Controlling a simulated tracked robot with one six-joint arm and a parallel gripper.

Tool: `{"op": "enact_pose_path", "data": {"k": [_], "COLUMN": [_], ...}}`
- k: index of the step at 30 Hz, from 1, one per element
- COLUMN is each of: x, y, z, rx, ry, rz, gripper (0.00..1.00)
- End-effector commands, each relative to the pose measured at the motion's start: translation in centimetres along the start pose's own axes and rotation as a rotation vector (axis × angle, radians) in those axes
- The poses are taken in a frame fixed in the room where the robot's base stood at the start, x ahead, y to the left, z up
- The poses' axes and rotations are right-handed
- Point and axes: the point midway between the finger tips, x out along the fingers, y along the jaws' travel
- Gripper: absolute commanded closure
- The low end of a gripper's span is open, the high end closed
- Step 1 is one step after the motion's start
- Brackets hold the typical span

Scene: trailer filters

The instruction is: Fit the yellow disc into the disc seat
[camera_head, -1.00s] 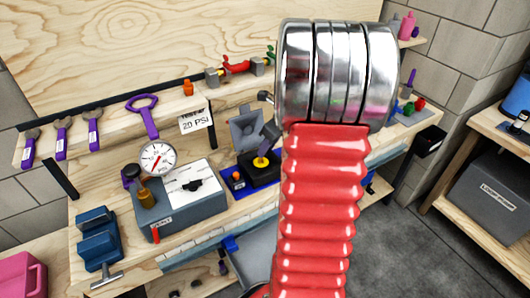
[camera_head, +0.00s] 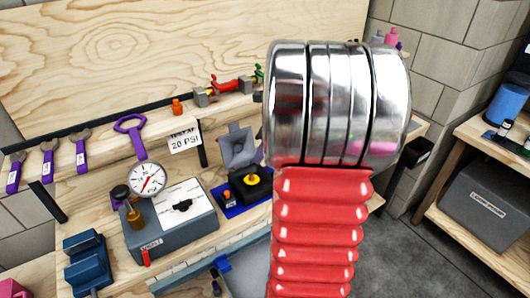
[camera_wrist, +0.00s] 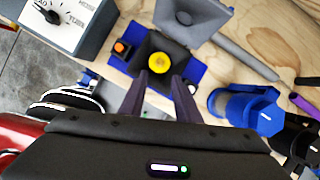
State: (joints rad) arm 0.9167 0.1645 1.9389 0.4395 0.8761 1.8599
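The yellow disc (camera_head: 251,180) sits on a black block (camera_head: 259,190) on a blue base. In the wrist view the yellow disc (camera_wrist: 158,61) lies in the middle of the black block's (camera_wrist: 178,50) top. I cannot tell which part is the disc seat, or whether the disc lies in it. My gripper (camera_wrist: 161,77) is open and empty in the wrist view. Its two dark fingers point toward the block, their tips just short of the disc in the picture.
A grey plate with a cone-shaped recess (camera_head: 239,147) stands behind the block. An orange button (camera_wrist: 121,47) is beside it. A grey test box (camera_head: 181,228) with a gauge (camera_head: 147,179) is at left. A blue device (camera_wrist: 245,108) lies at right in the wrist view.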

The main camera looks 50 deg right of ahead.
Motion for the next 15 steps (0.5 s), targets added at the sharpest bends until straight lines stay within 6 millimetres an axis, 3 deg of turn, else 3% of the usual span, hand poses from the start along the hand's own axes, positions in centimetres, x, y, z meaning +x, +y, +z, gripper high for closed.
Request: {"op": "enact_pose_path", "data": {"k": [10,15], "x": [-0.1,-0.9], "y": [0.4,3.5], "z": [0.2,1.8], "rx": [-0.026,-0.213], "ry": [0.001,0.007], "rz": [0.000,-0.001], "gripper": [0.70,0.70]}}
